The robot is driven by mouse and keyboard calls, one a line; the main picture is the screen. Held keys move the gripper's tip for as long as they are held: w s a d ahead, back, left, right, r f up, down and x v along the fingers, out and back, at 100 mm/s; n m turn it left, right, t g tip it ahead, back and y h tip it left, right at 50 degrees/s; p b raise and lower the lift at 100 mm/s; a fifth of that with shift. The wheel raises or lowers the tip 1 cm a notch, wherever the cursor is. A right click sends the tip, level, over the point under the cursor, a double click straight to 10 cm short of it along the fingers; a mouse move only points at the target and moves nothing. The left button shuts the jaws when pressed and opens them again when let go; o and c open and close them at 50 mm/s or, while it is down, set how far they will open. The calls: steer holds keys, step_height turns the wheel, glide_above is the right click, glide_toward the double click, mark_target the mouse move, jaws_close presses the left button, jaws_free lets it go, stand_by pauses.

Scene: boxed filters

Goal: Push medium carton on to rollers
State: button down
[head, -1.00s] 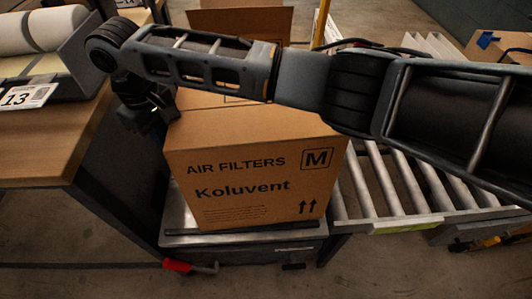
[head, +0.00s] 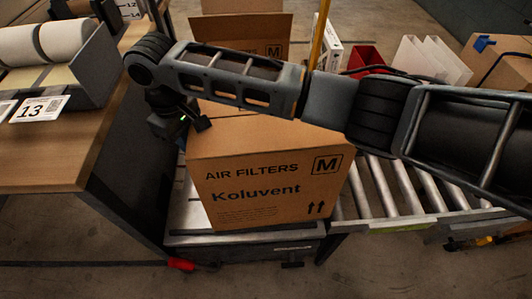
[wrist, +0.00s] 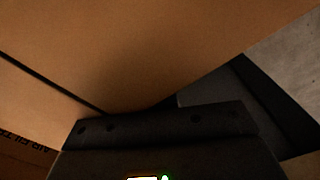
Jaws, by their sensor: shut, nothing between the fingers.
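The medium carton (head: 270,180) is a brown box marked "AIR FILTERS", "Koluvent" and "M". In the head view it stands upright on a metal platform (head: 182,215), its right side at the start of the rollers (head: 385,190). My gripper (head: 188,128) is at the carton's upper left side and is shut and empty. My arm crosses above the carton and hides part of its top. In the wrist view the carton's cardboard (wrist: 150,50) fills most of the picture, close in front of my gripper (wrist: 165,115). Exact contact is hard to see.
A wooden table (head: 60,140) with paper rolls (head: 68,40) and a "13" label stands at left. An open carton (head: 235,35) stands behind. A red bin (head: 366,58), white dividers (head: 430,60) and another box (head: 500,60) are at the back right. The visible rollers right of the carton are clear.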

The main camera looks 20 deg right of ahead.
steer(key=shift+s+d+f, duration=0.1)
steer(key=shift+s+d, duration=0.05)
steer(key=shift+d, duration=0.2)
steer(key=shift+s+d+p, duration=0.3)
steer(key=shift+d+p, duration=0.3)
steer(key=shift+d, duration=0.2)
steer(key=shift+s+d+p, duration=0.3)
steer(key=shift+d+p, duration=0.3)
steer(key=shift+d, duration=0.15)
steer(key=shift+s+d+p, duration=0.3)
steer(key=shift+d+p, duration=0.3)
steer(key=shift+d, duration=0.2)
